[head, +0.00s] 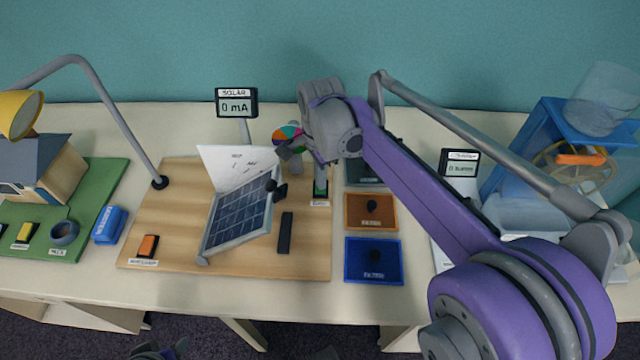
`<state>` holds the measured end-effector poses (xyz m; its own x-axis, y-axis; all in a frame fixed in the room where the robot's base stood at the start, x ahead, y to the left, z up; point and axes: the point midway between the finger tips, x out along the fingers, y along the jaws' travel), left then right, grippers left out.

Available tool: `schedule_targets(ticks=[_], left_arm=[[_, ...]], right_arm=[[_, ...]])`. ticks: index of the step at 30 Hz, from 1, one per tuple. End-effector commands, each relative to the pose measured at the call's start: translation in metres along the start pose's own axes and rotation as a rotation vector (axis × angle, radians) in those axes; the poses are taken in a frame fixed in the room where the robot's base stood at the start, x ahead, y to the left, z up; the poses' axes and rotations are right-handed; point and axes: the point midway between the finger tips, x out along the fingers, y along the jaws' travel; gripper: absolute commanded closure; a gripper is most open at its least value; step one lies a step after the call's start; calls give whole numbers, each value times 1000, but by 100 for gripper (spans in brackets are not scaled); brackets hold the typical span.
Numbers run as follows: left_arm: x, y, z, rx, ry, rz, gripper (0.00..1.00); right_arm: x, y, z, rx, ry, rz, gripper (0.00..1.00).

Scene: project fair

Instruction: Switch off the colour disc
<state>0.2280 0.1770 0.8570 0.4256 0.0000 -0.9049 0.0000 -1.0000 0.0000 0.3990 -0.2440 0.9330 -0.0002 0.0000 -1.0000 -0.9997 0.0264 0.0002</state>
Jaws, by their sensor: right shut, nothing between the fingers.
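The colour disc (287,132), with coloured sectors, stands at the back right of the wooden board (180,235); my right gripper's wrist partly hides it. A small switch (320,200) with a green part and a label below it sits at the board's right edge. My right gripper (319,184) is shut and empty, pointing down right at this switch. I cannot tell whether its tips touch the switch, and they hide part of it. Whether the disc is turning cannot be told.
A tilted solar panel (237,218) and a meter (237,106) reading 0 mA stand on or behind the board, with an orange switch (148,245) at front left. Orange (370,222) and blue (373,272) filter trays lie to the right. A lamp (90,70) arches over the left.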

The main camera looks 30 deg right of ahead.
Motion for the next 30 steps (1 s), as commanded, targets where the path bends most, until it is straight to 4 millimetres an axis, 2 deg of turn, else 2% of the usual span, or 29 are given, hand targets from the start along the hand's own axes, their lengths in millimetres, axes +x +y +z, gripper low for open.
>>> schedule_targets(ticks=[30], left_arm=[[9,0,6,0,-3,0,50]], right_arm=[[16,0,0,0,0,0,100]])
